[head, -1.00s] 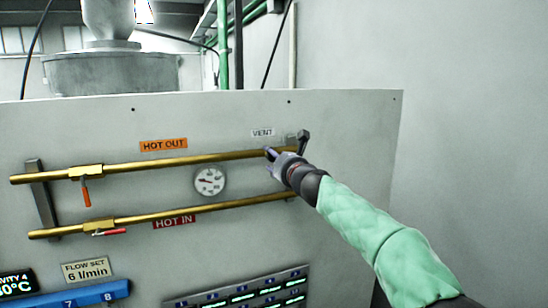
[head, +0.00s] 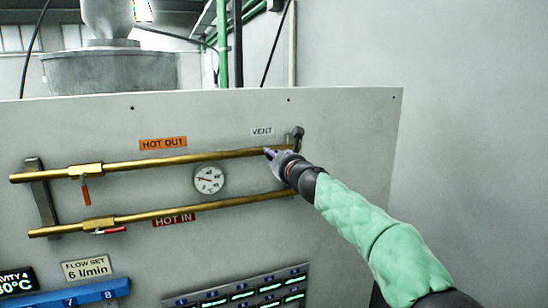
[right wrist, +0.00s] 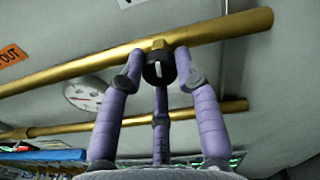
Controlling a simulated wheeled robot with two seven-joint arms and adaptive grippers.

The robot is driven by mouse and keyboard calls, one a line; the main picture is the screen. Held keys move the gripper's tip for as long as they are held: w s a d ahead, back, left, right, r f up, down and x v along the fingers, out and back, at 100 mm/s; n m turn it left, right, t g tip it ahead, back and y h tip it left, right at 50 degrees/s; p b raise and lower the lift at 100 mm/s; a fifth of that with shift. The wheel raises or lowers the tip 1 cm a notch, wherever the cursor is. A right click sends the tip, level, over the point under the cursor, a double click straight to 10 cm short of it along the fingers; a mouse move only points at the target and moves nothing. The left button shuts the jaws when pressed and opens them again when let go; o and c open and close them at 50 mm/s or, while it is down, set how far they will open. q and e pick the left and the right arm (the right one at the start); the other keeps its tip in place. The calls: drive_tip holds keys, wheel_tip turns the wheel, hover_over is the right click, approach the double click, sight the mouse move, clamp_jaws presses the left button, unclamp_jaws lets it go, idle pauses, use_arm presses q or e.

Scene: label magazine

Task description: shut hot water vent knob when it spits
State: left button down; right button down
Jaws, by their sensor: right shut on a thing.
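The vent knob (right wrist: 159,69) is a black round knob with a white mark, on the underside of the upper brass pipe (right wrist: 200,37) in the right wrist view. My right gripper (right wrist: 158,75) has its purple fingers around the knob, shut on it. In the head view my right gripper (head: 276,157) is at the right end of the hot out pipe (head: 190,160), below the VENT label (head: 262,131), and hides the knob. I see no water or spray at the vent. My left gripper is not in view.
A lower brass hot in pipe (head: 180,217) runs below. A round gauge (head: 208,180) sits between the pipes. Valves with orange (head: 86,196) and red (head: 112,230) handles are at the left. Right of the panel is bare wall.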

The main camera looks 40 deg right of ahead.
drive_tip(key=n, duration=0.2)
drive_tip(key=shift+r+n, duration=0.15)
drive_tip(key=shift+n, duration=0.15)
drive_tip(key=c, duration=0.9)
unclamp_jaws()
drive_tip(key=shift+a, duration=0.1)
drive_tip(key=v, duration=1.2)
